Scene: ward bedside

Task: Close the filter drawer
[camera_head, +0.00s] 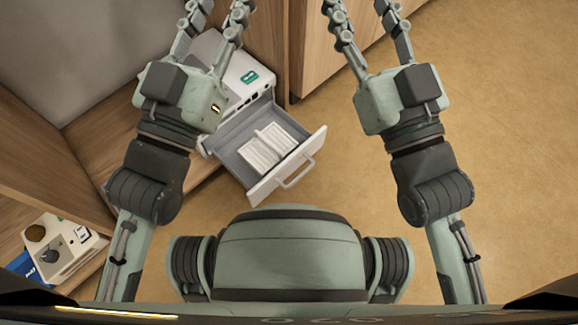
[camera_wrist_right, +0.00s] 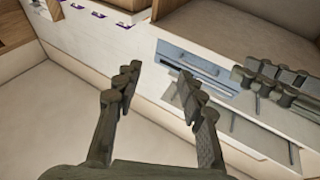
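The filter drawer (camera_head: 311,152) stands pulled out of the front of a white device (camera_head: 247,80) in the head view. Its tray is grey inside, holds a white pleated filter, and has a handle (camera_head: 296,175) on its front. My left gripper (camera_head: 213,20) is above the device, its two fingers apart and empty; their tips reach the top picture edge. My right gripper (camera_head: 368,20) is right of the device, apart from the drawer, with its fingers spread. The right wrist view shows the right gripper's fingers (camera_wrist_right: 158,75) open with nothing between them. My left forearm hides part of the device.
A wooden shelf unit (camera_head: 90,130) surrounds the device on the left. Wooden cabinet fronts (camera_head: 312,45) stand at the top. A beige box with knobs (camera_head: 62,252) sits lower left, beside a blue item (camera_head: 22,268). The tan floor (camera_head: 510,130) at right is clear.

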